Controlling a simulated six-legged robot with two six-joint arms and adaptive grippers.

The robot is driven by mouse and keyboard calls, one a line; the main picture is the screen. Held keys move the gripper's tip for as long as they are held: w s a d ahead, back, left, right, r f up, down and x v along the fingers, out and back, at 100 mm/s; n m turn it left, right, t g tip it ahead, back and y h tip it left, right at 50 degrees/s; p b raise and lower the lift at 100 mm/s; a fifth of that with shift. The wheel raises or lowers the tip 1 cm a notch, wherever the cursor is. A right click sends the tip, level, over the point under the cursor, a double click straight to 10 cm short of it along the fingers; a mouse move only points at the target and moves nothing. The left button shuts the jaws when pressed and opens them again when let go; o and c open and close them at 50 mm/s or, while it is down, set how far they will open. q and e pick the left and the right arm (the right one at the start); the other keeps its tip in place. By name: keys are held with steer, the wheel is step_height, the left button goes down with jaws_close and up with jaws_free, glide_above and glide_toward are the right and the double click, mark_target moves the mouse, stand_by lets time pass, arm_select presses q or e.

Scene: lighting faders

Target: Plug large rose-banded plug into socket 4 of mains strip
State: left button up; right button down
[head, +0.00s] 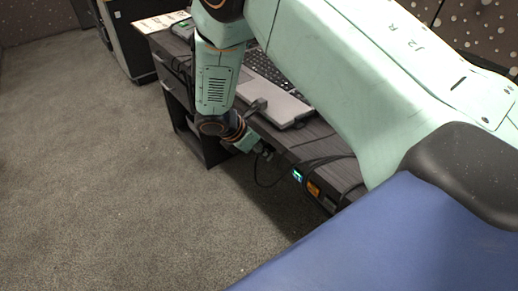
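My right arm comes in from the upper right and bends down in front of the desk. Its gripper (264,151) is at the desk's front edge, small and partly dark, and I cannot tell whether it is open or shut or holds anything. Beside it to the right, a dark strip-like unit with a lit teal patch (297,175) and an orange part (313,189) sits along the desk edge; it may be the mains strip. Its sockets cannot be made out. No rose band is visible, so I cannot pick out the large plug. My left gripper is not in view.
A dark desk (300,138) carries a laptop (277,98) with a dark block (257,105) by its corner. Black cables (258,176) loop at the front edge near my gripper. A dark cabinet (130,40) stands behind left. Grey carpet (100,180) at left is clear.

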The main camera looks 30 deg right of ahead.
steer(key=c, duration=2.1)
jaws_free()
steer(key=shift+d+r, duration=0.1)
steer(key=shift+d, duration=0.55)
steer(key=o, duration=1.3)
steer(key=shift+c, duration=0.2)
steer(key=v, duration=1.2)
